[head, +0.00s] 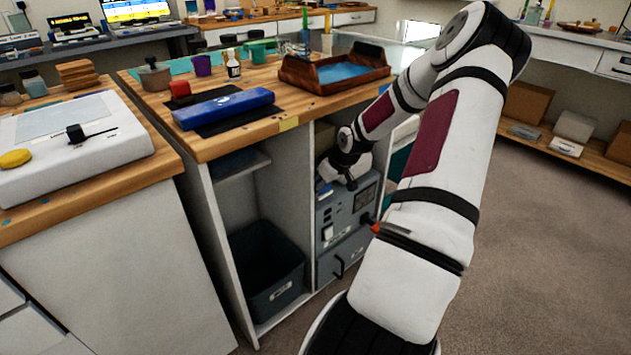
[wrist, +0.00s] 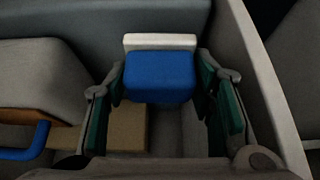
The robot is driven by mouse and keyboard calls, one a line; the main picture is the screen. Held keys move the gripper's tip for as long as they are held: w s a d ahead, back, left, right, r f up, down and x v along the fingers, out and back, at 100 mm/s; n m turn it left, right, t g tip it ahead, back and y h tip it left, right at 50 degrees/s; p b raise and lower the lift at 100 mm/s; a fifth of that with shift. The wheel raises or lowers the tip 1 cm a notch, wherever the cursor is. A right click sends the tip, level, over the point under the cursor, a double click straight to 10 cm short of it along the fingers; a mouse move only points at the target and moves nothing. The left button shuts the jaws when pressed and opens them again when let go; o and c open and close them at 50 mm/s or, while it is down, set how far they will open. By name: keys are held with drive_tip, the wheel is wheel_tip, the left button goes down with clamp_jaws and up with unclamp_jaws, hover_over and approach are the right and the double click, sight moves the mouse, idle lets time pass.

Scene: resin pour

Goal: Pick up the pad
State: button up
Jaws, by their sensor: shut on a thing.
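The pad (wrist: 160,72), a blue block with a white layer along its far side, sits between the two fingers of my gripper (wrist: 161,90) in the wrist view. The green-lined fingers close on its left and right sides. In the head view my gripper (head: 346,172) is low inside the cabinet opening under the wooden bench, just above the grey unit. The pad cannot be made out clearly in the head view. Its underside is hidden, so I cannot tell whether it still touches what lies beneath.
In the wrist view, a tan block (wrist: 126,130) and a grey block (wrist: 40,75) lie left of the pad, and a pale wall (wrist: 262,75) runs close on the right. In the head view, the wooden bench top (head: 150,105) overhangs beside my arm, above a grey unit (head: 340,215) and a dark bin (head: 268,268).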

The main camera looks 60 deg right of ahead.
drive_tip(key=s+a+p, duration=0.3)
drive_tip(key=s+p, duration=0.1)
drive_tip(key=s, duration=1)
drive_tip(key=shift+s+a, duration=0.35)
drive_tip(key=shift+s, duration=0.05)
